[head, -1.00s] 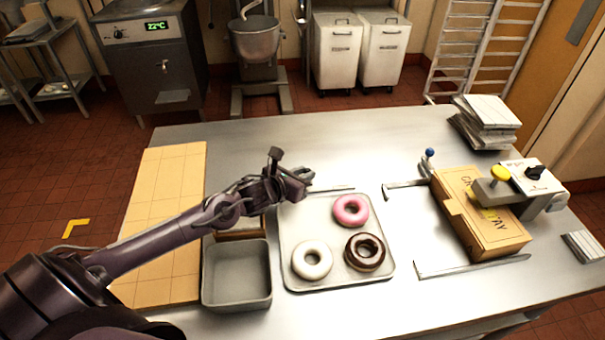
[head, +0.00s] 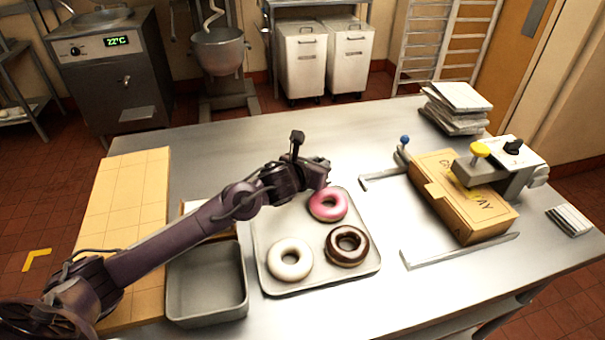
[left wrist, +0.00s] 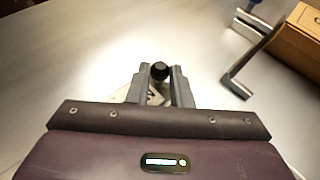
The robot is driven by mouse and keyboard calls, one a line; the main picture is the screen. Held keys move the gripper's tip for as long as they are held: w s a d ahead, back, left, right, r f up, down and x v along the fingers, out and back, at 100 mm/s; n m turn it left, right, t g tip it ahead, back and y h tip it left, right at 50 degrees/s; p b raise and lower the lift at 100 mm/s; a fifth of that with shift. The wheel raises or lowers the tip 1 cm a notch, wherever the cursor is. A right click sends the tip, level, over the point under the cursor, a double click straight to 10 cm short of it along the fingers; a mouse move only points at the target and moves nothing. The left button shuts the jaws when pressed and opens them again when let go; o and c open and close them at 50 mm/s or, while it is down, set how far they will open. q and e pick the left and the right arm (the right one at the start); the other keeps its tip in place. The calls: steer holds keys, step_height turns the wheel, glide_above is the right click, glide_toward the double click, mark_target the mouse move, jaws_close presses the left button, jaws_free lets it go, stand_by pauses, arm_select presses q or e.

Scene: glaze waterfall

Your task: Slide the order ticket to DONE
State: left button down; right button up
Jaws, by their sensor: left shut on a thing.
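My left gripper (head: 322,172) is low over the table behind the tray, close to the pink donut. In the left wrist view its fingers (left wrist: 160,82) are shut on a small black knob (left wrist: 160,71). A pale, printed flat piece (left wrist: 152,96) shows partly below and between the fingers; it may be the order ticket, but its text is unreadable. The fingers and gripper body hide most of it. I cannot make out a DONE mark in either view. My right gripper is not in view.
A tray (head: 262,250) with pink, white and chocolate donuts stands in front of the gripper. A grey bin (head: 207,318) is left of it. Metal rails (head: 455,250) and a cardboard box (head: 460,215) stand to the right. The table behind the gripper is clear.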

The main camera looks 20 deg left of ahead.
arm_select(q)
steer(key=shift+d+r, duration=0.1)
steer(key=c, duration=1.8)
jaws_free()
steer(key=o, duration=0.5)
steer(key=shift+w+d, duration=0.15)
steer(key=shift+s+a, duration=0.2)
steer(key=shift+s, duration=0.4)
steer(key=b+v, duration=0.1)
steer(key=v, duration=0.5)
steer(key=shift+s+r, duration=0.25)
steer(key=shift+r, duration=0.05)
steer(key=shift+f, duration=0.1)
